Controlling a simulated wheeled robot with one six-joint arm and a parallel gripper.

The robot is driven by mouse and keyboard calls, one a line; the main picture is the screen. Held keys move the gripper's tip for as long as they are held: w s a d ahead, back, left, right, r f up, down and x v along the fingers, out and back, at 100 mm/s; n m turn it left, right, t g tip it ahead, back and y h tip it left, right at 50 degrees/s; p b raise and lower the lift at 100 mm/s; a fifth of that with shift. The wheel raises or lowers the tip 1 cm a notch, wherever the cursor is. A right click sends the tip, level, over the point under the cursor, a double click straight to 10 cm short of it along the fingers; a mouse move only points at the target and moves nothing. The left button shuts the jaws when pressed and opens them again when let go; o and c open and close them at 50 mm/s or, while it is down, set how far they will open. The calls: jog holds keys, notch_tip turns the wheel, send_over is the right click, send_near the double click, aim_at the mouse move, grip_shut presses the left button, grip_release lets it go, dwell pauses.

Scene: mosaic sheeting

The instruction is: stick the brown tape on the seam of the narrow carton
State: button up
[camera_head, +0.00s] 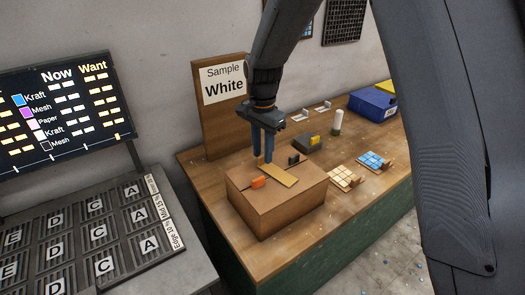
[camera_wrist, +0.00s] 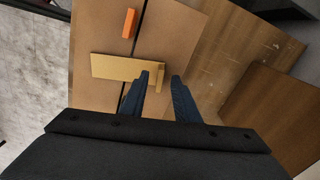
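The narrow carton (camera_head: 290,213) is a brown box at the near end of the wooden table. In the wrist view, its top (camera_wrist: 95,40) has a dark seam line (camera_wrist: 122,45). A flat tan-brown tape strip (camera_head: 278,175) lies across the top, and in the wrist view the strip (camera_wrist: 115,67) crosses the seam line. A small upright tab (camera_wrist: 161,76) stands at its right end. My gripper (camera_head: 263,158) points down over the carton, its blue fingers apart. In the wrist view, the fingertips (camera_wrist: 160,76) are either side of the tab, with visible gaps.
An orange piece (camera_head: 258,182) sits on the carton top. A dark block (camera_head: 294,160) and a grey item with yellow (camera_head: 308,142) are behind. Tile sheets (camera_head: 345,177), a white cylinder (camera_head: 337,122) and a blue bin (camera_head: 372,104) stand farther right. A sample board (camera_head: 222,130) stands behind.

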jog(key=shift+r+b, duration=1.35)
jog(key=shift+r, duration=2.55)
jog(key=s+d+f+n+b, duration=0.1)
jog(key=s+d+f, duration=0.1)
jog(key=s+d, duration=0.1)
jog(key=s+d+f+n, duration=0.2)
jog(key=s+d, duration=0.1)
jog(key=d, duration=0.2)
jog(key=s+d+f+n+b, duration=0.1)
jog(key=s+d+f, duration=0.1)
jog(key=s+d, duration=0.1)
jog(key=shift+d+f+n+t+b, duration=0.3)
jog(key=shift+d+t+b, duration=0.1)
jog(key=shift+d, duration=0.4)
jog(key=s+d+f+n+b, duration=0.1)
jog(key=s+d+f+n, duration=0.3)
jog(key=s, duration=0.6)
jog(key=shift+s+d+f+t, duration=0.25)
jog(key=shift+d+f, duration=0.35)
jog(key=shift+d, duration=0.65)
jog(key=shift+w, duration=0.15)
